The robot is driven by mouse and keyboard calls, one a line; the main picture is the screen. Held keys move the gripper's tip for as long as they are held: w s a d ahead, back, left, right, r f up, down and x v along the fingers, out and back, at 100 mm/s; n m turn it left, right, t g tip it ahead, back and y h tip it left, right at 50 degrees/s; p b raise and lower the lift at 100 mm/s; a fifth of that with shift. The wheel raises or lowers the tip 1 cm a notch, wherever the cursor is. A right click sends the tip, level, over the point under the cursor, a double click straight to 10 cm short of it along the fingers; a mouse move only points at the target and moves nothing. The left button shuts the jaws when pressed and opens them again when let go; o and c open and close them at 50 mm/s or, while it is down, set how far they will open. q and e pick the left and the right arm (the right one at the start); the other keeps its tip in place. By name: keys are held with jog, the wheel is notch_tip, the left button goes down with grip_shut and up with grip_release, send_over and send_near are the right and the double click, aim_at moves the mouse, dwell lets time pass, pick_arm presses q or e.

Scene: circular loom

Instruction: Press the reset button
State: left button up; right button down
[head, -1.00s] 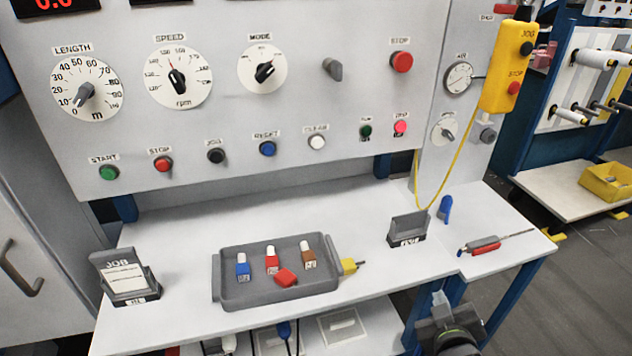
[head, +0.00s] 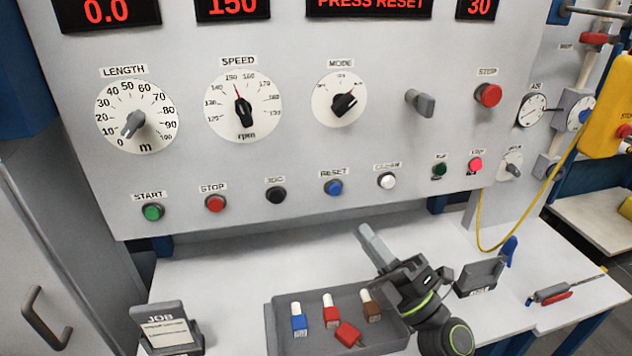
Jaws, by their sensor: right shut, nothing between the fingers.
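The reset button (head: 333,188) is a blue round button on the lower row of the grey control panel (head: 300,145), under a RESET label. A red display (head: 369,5) above reads PRESS RESET. My right gripper (head: 366,232) is shut and empty. It points up and left toward the panel, below and to the right of the reset button in the picture and apart from it. My left gripper is not in view.
Black (head: 275,195) and white (head: 386,181) buttons flank the reset button. A grey tray (head: 283,335) with small coloured pieces lies on the white table (head: 215,270) below. A job card holder (head: 171,328) stands at left, and a yellow cable (head: 520,225) hangs at right.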

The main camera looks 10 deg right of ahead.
jog(key=shift+w+a+n+g+y, duration=0.1)
jog(key=shift+a+n+g+y, duration=0.3)
jog(key=shift+a+n+y, duration=0.15)
jog(key=shift+d, duration=0.15)
jog(key=b, duration=0.2)
send_near(335, 189)
jog(key=a+r, duration=0.4)
jog(key=shift+w+d, duration=0.1)
jog(key=shift+w, duration=1.2)
jog(key=shift+w, duration=0.15)
dwell(0.4)
jog(key=shift+w, duration=0.3)
